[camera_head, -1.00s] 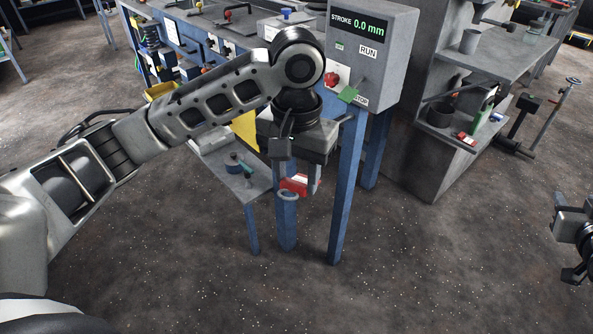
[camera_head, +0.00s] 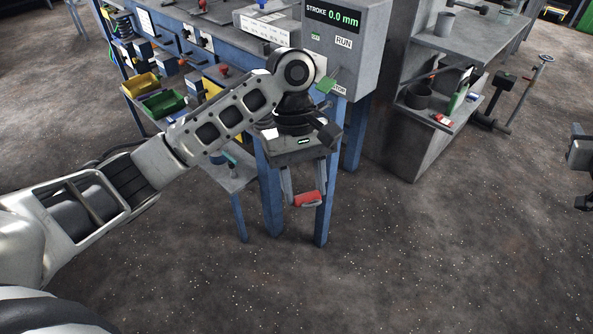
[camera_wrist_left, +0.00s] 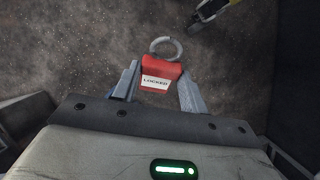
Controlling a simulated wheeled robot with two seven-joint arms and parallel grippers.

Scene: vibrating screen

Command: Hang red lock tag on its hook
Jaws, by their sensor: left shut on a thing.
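The red lock tag (camera_head: 308,199), with a white "LOCKED" label and a metal ring, hangs between the fingers of my left gripper (camera_head: 304,193). In the left wrist view, the tag (camera_wrist_left: 161,76) sits between the two fingertips (camera_wrist_left: 160,85), and its ring (camera_wrist_left: 166,48) points away from the palm. My left gripper is shut on the tag and points down, in front of the blue legs of the machine. I cannot make out the hook for the tag. At the right edge, part of my right gripper (camera_head: 580,160) shows; its fingers are unclear.
The grey control box (camera_head: 345,60) with a "STROKE 0.0 mm" display and a green piece (camera_head: 326,85) stands behind my left wrist. A small side shelf (camera_head: 228,172) and yellow and green bins (camera_head: 163,103) are to the left. A grey bench (camera_head: 470,45) stands right; the floor in front is clear.

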